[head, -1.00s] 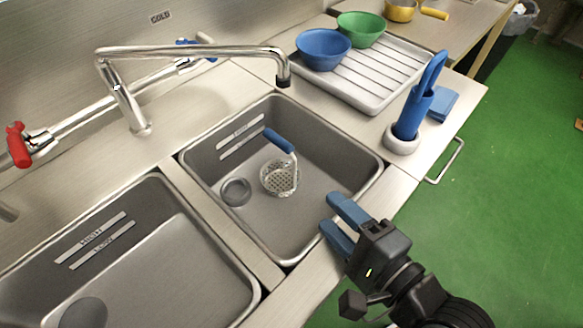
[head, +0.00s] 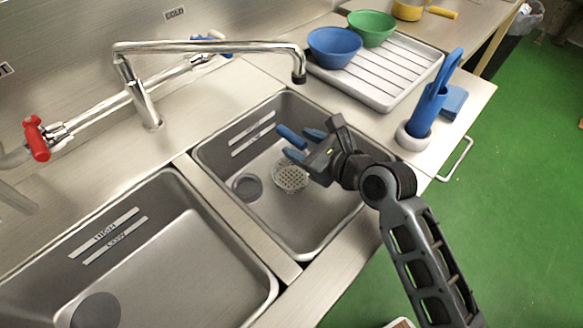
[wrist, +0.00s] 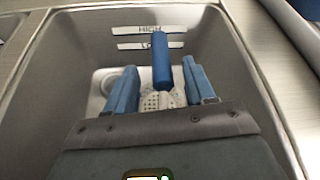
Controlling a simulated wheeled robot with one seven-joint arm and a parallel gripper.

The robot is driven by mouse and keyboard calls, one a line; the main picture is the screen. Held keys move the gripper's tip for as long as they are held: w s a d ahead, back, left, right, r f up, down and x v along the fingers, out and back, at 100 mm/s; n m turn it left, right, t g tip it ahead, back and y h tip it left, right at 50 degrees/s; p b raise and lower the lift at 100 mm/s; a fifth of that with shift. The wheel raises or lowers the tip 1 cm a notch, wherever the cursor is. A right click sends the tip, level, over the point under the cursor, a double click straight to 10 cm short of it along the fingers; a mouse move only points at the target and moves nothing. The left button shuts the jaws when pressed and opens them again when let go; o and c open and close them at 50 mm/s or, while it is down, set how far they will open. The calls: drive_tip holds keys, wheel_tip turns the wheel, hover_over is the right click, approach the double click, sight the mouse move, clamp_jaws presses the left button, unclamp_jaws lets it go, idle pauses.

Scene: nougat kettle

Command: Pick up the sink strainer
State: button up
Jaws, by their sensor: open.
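The sink strainer has a blue handle (head: 291,136) and a perforated metal basket (head: 290,177). It is in the right sink basin (head: 225,215), with its basket low in the basin and its handle sticking up. My gripper (head: 303,147) is over this basin, with its two blue fingers open close to the handle. In the wrist view the blue handle (wrist: 162,62) shows between and beyond the open fingers (wrist: 160,88). I see no contact. The metal stem and part of the basket (wrist: 158,100) are partly hidden by my gripper.
A round drain (head: 247,187) lies left of the basket. The faucet spout (head: 210,46) reaches over the back of the basin. A drying rack (head: 385,95) with a blue bowl (head: 334,47) and green bowl (head: 371,28), and a blue brush in a holder (head: 414,137), stand right.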

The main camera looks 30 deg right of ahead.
sight(289, 138)
drive_tip(key=x, duration=0.4)
drive_tip(key=shift+w, duration=0.45)
drive_tip(key=shift+c, duration=0.3)
clamp_jaws()
